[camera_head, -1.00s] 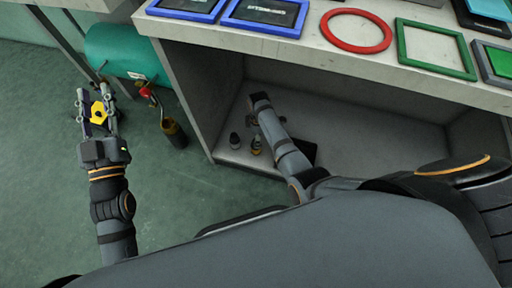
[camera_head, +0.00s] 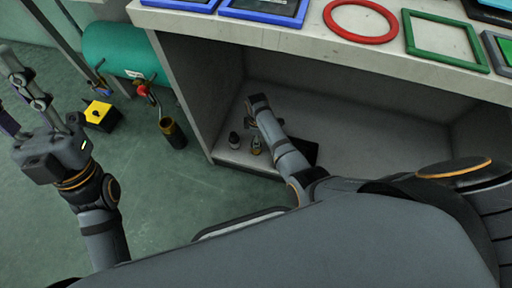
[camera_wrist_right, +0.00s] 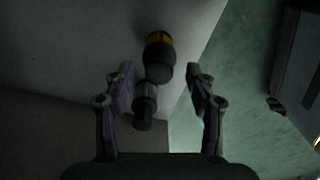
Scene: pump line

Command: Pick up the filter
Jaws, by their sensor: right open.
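I cannot tell which is the filter. My left gripper (camera_head: 14,92) is open and empty over the floor at far left.
A green tank (camera_head: 115,50) with a red-handled valve (camera_head: 142,88) and a dark cup (camera_head: 172,134) stands left of the cabinet. A yellow-topped box (camera_head: 101,114) is on the floor. The worktop (camera_head: 300,50) above carries coloured frames.

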